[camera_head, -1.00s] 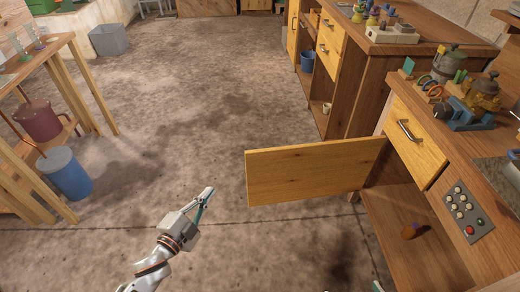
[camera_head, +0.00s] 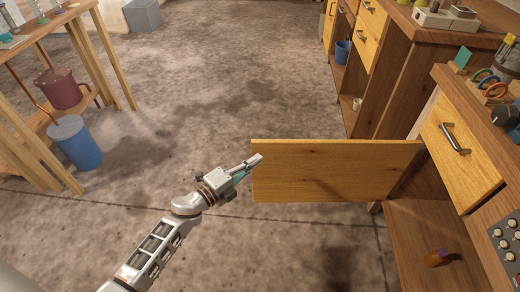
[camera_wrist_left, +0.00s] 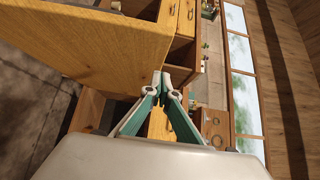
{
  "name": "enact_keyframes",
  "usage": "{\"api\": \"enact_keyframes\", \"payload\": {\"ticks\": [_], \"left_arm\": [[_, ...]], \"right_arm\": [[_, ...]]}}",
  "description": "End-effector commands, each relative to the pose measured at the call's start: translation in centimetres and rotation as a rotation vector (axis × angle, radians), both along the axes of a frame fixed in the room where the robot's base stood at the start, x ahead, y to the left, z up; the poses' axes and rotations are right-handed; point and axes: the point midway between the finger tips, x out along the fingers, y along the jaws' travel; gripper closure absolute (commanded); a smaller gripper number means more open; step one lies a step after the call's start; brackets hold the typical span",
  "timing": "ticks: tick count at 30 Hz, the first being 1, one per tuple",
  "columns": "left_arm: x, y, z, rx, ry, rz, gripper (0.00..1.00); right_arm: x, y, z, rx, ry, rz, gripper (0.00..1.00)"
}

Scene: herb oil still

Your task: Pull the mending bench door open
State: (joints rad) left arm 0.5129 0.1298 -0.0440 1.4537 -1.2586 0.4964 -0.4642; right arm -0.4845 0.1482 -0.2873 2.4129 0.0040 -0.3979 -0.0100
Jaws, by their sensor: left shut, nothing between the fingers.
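The mending bench door (camera_head: 335,172) is a yellow wooden panel. It stands swung wide open from the bench on the right, with the cabinet inside showing. My left gripper (camera_head: 256,160) is shut and empty at the door's free left edge; whether it touches the door I cannot tell. In the left wrist view the door (camera_wrist_left: 95,45) fills the upper left, and the closed fingertips of the gripper (camera_wrist_left: 161,80) lie close to its edge. The door's handle is not visible. My right gripper is not in view.
A blue bucket (camera_head: 75,142) and a wooden table (camera_head: 115,65) stand at the left. The floor between is clear.

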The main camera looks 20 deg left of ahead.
Motion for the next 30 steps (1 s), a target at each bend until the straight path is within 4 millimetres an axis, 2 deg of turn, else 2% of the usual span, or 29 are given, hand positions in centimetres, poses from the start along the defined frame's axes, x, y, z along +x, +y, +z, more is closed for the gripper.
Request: {"api": "enact_keyframes", "payload": {"ticks": [3, 7, 12, 26, 30], "left_arm": [[2.0, -1.0, -0.4, -0.001, 0.004, 0.000, 1.00], [3.7, 0.0, -0.5, 0.000, 0.005, 0.002, 1.00], [5.0, 0.5, -0.3, -0.001, 0.004, 0.001, 1.00], [5.4, 0.7, -0.1, 0.000, 0.001, 0.000, 1.00], [5.8, 2.2, -0.4, 0.004, 0.002, -0.013, 1.00]], "right_arm": [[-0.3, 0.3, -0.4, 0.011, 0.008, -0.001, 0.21], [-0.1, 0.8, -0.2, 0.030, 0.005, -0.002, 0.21], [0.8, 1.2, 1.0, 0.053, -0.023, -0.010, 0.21], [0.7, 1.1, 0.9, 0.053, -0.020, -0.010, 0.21], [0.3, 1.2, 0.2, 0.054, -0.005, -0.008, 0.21]]}}
